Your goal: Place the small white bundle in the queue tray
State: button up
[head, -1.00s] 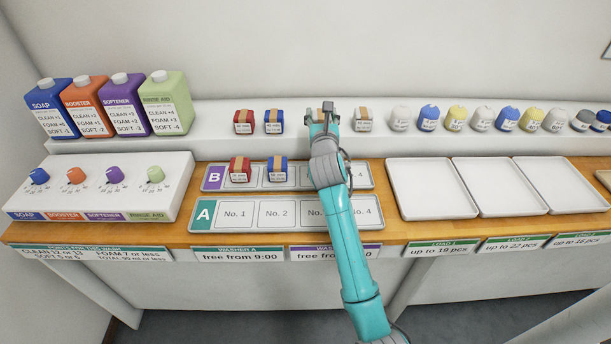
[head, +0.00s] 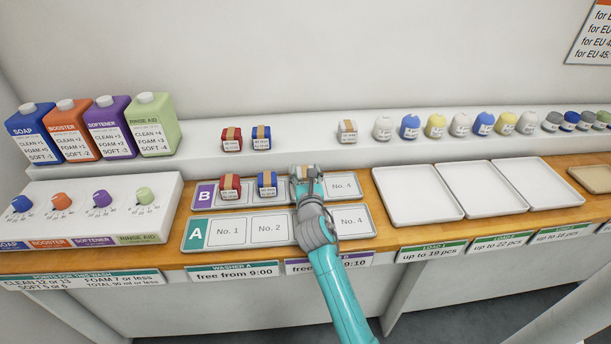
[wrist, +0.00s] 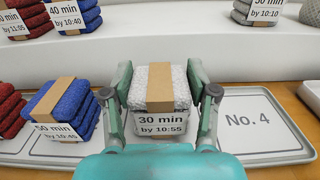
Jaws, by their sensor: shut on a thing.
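My gripper (head: 307,174) is shut on a small white bundle (wrist: 182,92) with a tan band and a label reading "30 min by 10:55". In the wrist view the bundle is upright between the two fingers. It is at the third place of tray B (head: 344,186), between a blue bundle (head: 267,184) and the bare No. 4 place (wrist: 255,118). I cannot tell whether its underside touches the tray. A red bundle (head: 229,186) sits in tray B's first place. Tray A (head: 230,232) lies in front and holds no bundles; my arm hides its No. 3 place.
The shelf behind holds a red bundle (head: 231,139), a blue bundle (head: 261,137), a grey bundle (head: 347,131) and several rolled pieces to the right. Bottles (head: 32,133) and a dial panel (head: 150,220) stand left. White trays (head: 417,195) at right are empty.

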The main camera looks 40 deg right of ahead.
jog(key=shift+f, duration=0.5)
jog(key=shift+f, duration=0.15)
jog(key=o, duration=1.3)
jog(key=v, duration=1.2)
